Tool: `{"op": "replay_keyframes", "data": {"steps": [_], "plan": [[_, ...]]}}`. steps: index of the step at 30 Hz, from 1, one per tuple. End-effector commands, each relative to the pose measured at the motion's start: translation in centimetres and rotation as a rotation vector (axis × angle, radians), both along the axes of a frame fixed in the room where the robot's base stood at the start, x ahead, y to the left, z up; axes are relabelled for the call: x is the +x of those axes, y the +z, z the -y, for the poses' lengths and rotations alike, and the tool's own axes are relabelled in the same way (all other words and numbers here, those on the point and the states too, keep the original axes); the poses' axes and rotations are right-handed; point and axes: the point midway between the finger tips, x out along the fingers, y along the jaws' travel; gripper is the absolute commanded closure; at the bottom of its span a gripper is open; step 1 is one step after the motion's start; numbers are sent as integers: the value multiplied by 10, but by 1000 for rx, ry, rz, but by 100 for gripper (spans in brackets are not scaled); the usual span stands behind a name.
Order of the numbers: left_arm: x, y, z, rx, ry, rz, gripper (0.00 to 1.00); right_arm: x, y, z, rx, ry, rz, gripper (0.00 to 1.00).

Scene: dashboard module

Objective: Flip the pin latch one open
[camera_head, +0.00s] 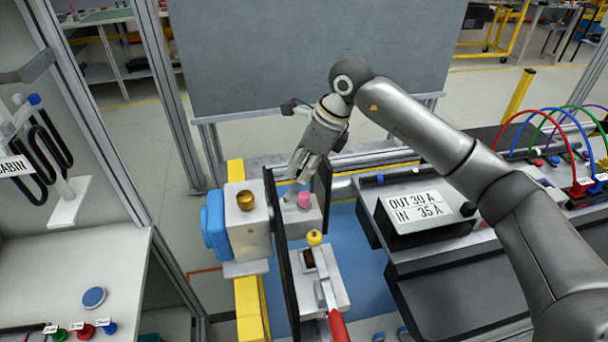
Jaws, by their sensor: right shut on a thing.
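My right gripper (296,182) reaches down from above between two dark upright panels. It is shut, with its fingertips at a small grey block (306,216) that bears a pink knob (304,199). The fingertips are just left of and above the pink knob. The part between the fingers is small and mostly hidden; it appears to be the pin of the latch on this block. I cannot read a label that marks it as latch one. My left gripper is out of view.
In front is a lever with a yellow ball (314,238) and a red handle (338,326). A grey box with a brass knob (245,200) stands left of the near dark panel (281,262). A sign block (420,213) and coloured cables (545,122) lie right.

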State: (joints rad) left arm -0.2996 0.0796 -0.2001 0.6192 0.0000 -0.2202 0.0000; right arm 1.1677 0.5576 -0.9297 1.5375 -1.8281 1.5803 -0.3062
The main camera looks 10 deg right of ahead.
Motion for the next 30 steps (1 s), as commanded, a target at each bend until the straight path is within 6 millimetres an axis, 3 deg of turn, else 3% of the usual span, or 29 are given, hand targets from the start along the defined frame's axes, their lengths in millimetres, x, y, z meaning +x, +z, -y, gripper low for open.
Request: {"op": "replay_keyframes", "data": {"steps": [10,11,15,25,30], "plan": [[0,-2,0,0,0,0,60,1,1,-1,2,22,3,100],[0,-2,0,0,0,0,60,1,1,-1,2,22,3,83],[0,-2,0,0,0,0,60,1,1,-1,1,21,2,65],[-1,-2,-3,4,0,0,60,1,2,-1,1,21,2,64],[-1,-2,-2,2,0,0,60,-1,18,6,2,19,6,64]]}}
